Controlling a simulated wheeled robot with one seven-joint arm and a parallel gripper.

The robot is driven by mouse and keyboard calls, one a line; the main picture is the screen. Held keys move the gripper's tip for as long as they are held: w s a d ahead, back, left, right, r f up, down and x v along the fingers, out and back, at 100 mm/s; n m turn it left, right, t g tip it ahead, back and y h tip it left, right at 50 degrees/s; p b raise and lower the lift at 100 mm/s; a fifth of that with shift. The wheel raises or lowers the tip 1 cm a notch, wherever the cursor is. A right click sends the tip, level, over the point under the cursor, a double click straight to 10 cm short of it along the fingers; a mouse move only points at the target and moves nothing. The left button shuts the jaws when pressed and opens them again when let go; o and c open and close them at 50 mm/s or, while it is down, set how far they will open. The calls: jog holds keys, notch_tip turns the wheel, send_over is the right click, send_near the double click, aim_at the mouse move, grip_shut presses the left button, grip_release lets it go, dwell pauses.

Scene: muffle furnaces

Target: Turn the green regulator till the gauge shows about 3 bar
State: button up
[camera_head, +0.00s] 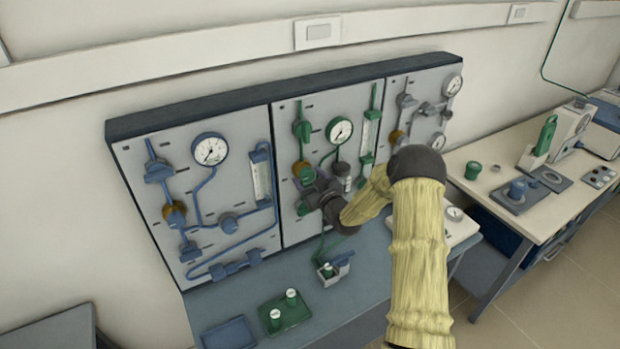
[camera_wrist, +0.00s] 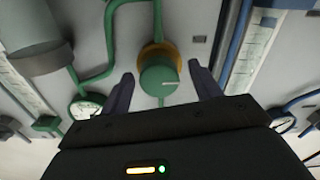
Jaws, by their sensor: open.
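The green regulator (camera_wrist: 158,80) is a round green knob with a pale mark, in front of a brass-coloured collar (camera_wrist: 158,53). In the wrist view it lies between the two fingers of my gripper (camera_wrist: 160,74), which is open, with a gap on each side. In the head view the brass collar (camera_head: 302,168) shows on the middle panel, and my gripper hides most of the knob. The green line's gauge (camera_head: 339,130) is a white dial to the upper right of it. The gauge also shows in the wrist view (camera_wrist: 86,107), partly cut off by my gripper. Its reading is too small to tell.
A blue-piped panel (camera_head: 240,135) stands to the left and a grey-piped panel (camera_head: 420,80) to the right. Green pipes and a flow tube run close to the regulator. A green tray (camera_head: 287,314) and a blue tray (camera_head: 228,334) lie on the bench below.

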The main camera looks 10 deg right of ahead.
jog(key=shift+s+r, duration=0.1)
jog(key=shift+s, duration=0.1)
jog(key=c, duration=0.5)
jog(key=shift+d, duration=0.1)
jog(key=c, duration=0.5)
jog(key=shift+f+m+b, duration=0.2)
jog(key=shift+m+b, duration=0.2)
jog(key=shift+b, duration=0.15)
jog(key=shift+d+f+m+b, duration=0.1)
jog(key=shift+m+b, duration=0.7)
jog(key=shift+b, duration=0.2)
jog(key=m+b, duration=0.4)
jog(key=m, duration=0.1)
jog(key=m+b, duration=0.2)
jog(key=m, duration=0.3)
jog(key=shift+m, duration=0.3)
jog(key=shift+m+b, duration=0.4)
jog(key=shift+m, duration=1.1)
jog(key=shift+r, duration=0.2)
